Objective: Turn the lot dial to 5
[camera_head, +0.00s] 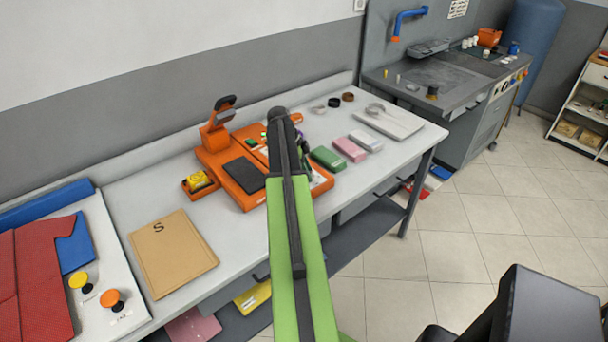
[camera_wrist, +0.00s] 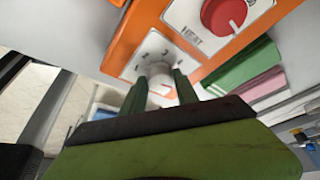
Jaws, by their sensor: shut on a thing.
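The pale grey dial (camera_wrist: 158,70) sits on a white plate with dark marks on the orange machine (camera_head: 245,200). Its label is not readable, so I cannot confirm it is the lot dial. In the wrist view my gripper (camera_wrist: 160,82) has its two dark green fingers on either side of this dial, shut on it. A small reddish mark shows low on the dial, but I cannot tell which number it points to. In the head view my arm hides the dial and the fingertips.
A red knob (camera_wrist: 222,14) marked HEAT is close beside the dial. Green (camera_head: 327,159), pink (camera_head: 350,149) and white (camera_head: 366,140) blocks lie right of the machine. A tan folder (camera_head: 172,253) marked S lies to its left. The bench's front right is clear.

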